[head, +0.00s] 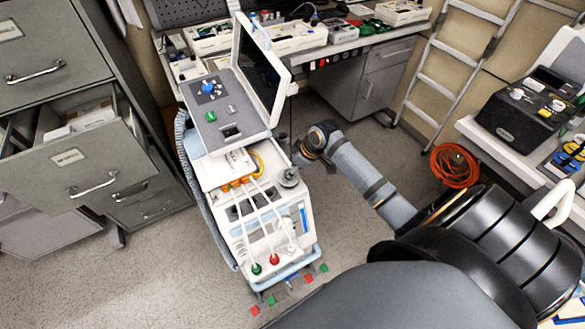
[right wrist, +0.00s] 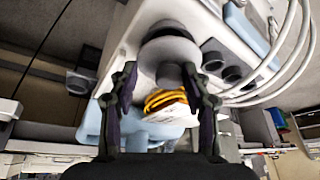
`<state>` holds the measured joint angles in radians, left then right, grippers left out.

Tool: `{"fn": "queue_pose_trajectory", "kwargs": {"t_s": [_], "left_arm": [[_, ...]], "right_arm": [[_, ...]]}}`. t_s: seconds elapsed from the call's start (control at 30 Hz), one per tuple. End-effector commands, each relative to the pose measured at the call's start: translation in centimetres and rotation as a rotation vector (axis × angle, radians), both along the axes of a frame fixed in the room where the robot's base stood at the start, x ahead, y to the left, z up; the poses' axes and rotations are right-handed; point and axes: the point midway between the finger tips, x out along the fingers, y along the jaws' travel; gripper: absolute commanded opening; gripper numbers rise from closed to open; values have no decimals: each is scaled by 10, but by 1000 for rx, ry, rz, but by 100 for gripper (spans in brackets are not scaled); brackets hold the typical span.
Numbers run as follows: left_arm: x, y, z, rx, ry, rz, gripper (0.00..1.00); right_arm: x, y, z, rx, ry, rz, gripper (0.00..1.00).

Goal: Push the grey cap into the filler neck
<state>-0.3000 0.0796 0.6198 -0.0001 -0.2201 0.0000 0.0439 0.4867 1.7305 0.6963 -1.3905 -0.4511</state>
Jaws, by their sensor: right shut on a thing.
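The grey cap (head: 289,178) is a round disc with a knob, at the right upper edge of the white machine (head: 262,225). In the right wrist view the cap (right wrist: 170,48) is close in front, between the fingers. My right gripper (head: 301,162) comes from the upper right and is shut on the cap; the wrist view shows its two dark fingers (right wrist: 162,76) on either side of the knob. The filler neck is hidden behind the cap, and I cannot tell how deep the cap sits. My left gripper is out of view.
A tilted screen (head: 262,70) and a control panel (head: 215,110) rise behind the cap. White tubes (head: 262,215) run down the machine's front. Filing cabinets (head: 75,130) stand at left, a ladder (head: 450,75) and an orange cable coil (head: 454,166) at right.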

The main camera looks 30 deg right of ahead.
Motion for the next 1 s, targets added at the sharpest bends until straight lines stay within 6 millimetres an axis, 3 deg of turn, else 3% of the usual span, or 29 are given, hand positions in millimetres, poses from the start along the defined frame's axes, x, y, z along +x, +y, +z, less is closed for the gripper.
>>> {"fn": "queue_pose_trajectory", "kwargs": {"t_s": [0.6,0.63,0.8,1.0], "left_arm": [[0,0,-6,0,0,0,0],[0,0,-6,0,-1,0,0],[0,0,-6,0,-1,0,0],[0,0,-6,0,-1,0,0]], "right_arm": [[0,0,-16,1,-1,-1,17],[0,0,-16,1,-1,-1,50],[0,0,-15,1,-1,0,74],[0,0,-15,1,-1,0,74]]}}
